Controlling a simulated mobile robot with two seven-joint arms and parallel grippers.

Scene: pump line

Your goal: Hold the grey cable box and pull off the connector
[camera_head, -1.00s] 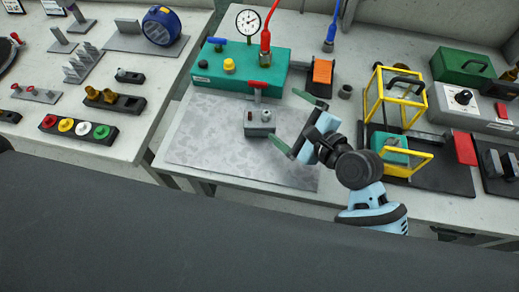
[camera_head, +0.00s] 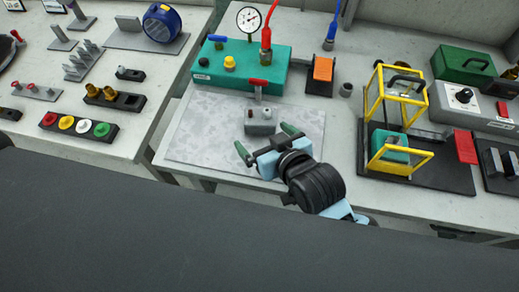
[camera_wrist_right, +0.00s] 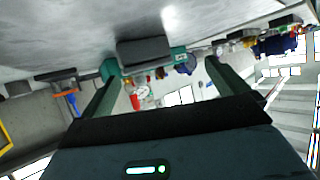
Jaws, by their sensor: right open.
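The grey cable box (camera_head: 260,122) sits on the pale mottled mat (camera_head: 205,128), in front of the teal pump box (camera_head: 262,66). It has a small red button on its face. A grey stem with a red handle (camera_head: 259,83) shows just behind its top; I cannot tell whether this is the connector. My right gripper (camera_head: 265,141) is open and empty, with its green fingers just in front of the box and pointing at it. In the right wrist view the box (camera_wrist_right: 143,50) shows dark between the open fingers (camera_wrist_right: 161,66), apart from them. My left gripper is not in view.
A gauge (camera_head: 249,20) and a red hose fitting (camera_head: 266,40) stand at the teal box. An orange-topped block (camera_head: 322,69) is to its right. A yellow frame (camera_head: 397,95) stands further right. The mat's left part is clear.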

